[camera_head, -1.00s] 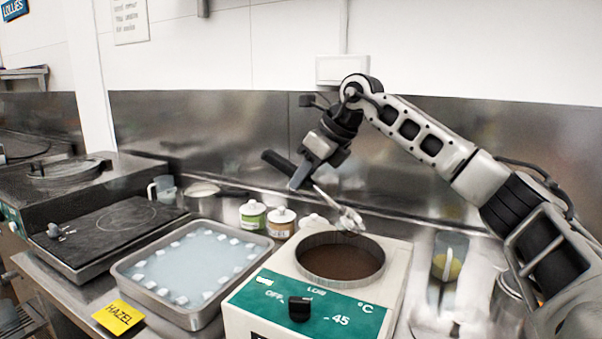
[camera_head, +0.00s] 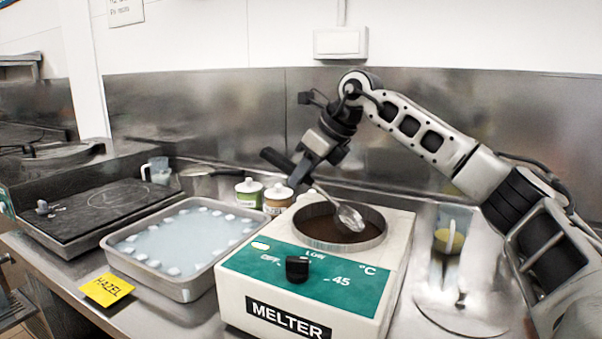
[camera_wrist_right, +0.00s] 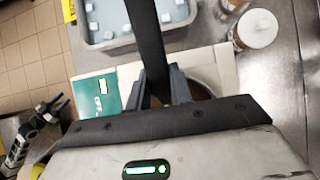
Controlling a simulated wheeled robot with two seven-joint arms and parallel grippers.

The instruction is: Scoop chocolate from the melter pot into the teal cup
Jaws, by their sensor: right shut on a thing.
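The white melter (camera_head: 390,260) with a teal front panel stands at the front centre. Its round pot (camera_head: 384,238) holds dark brown chocolate (camera_head: 325,230). My right gripper (camera_head: 303,172) is above the pot's back left side, shut on the dark handle of a metal scoop (camera_head: 350,217). The scoop tilts down to the right, its bowl over the pot opening; I cannot tell whether it touches the chocolate. In the right wrist view the dark handle (camera_wrist_right: 149,45) runs between the fingers (camera_wrist_right: 160,88). My left gripper (camera_wrist_right: 55,108) shows small there, its jaws unclear. I cannot make out a teal cup.
A metal tray (camera_head: 190,290) of bluish liquid with white cubes lies left of the melter. Two lidded jars (camera_head: 249,193) stand behind. A clear jug (camera_head: 448,262) with something yellow is at right. A yellow HAZEL card (camera_head: 106,290) lies at the front edge.

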